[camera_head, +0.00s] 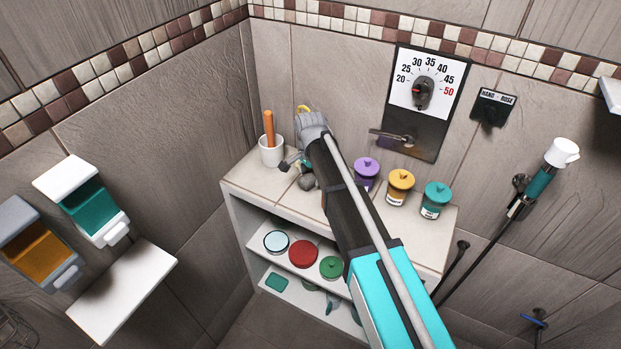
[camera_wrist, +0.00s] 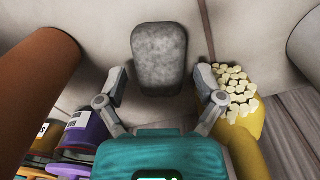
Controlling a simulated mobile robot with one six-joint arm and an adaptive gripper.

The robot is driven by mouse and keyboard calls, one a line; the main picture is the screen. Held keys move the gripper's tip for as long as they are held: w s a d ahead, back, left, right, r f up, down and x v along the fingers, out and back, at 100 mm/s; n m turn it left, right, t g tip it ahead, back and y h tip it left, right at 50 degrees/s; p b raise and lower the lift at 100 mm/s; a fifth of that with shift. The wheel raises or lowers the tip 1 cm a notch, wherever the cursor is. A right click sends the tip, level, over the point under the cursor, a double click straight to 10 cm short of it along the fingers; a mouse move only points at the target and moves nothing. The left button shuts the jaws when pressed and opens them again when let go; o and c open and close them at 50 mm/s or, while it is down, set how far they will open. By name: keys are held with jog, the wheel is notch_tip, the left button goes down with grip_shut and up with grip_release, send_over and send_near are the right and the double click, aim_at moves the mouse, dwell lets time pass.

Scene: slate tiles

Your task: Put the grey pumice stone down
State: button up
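The grey pumice stone (camera_head: 307,182) is on the top of the white shelf unit (camera_head: 240,186), close below my gripper (camera_head: 292,166). In the wrist view the stone (camera_wrist: 159,57) is a rounded grey block between and ahead of the fingertips. My gripper (camera_wrist: 159,78) has its two fingers spread, with a visible gap on each side of the stone. The fingers do not appear to touch it. My arm hides part of the shelf top behind it.
A white cup (camera_head: 271,151) holding an orange stick (camera_head: 269,128) stands left of my gripper. Purple (camera_head: 366,172), yellow (camera_head: 400,186) and teal (camera_head: 436,199) jars stand to the right. A yellow brush with pale bristles (camera_wrist: 238,90) is close beside my right finger.

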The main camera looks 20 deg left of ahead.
aim_at(310, 177)
jog(key=c, duration=0.9)
jog(key=shift+o, duration=0.2)
jog(key=shift+r, duration=0.1)
notch_tip(310, 177, up, 10)
jog(key=p, duration=1)
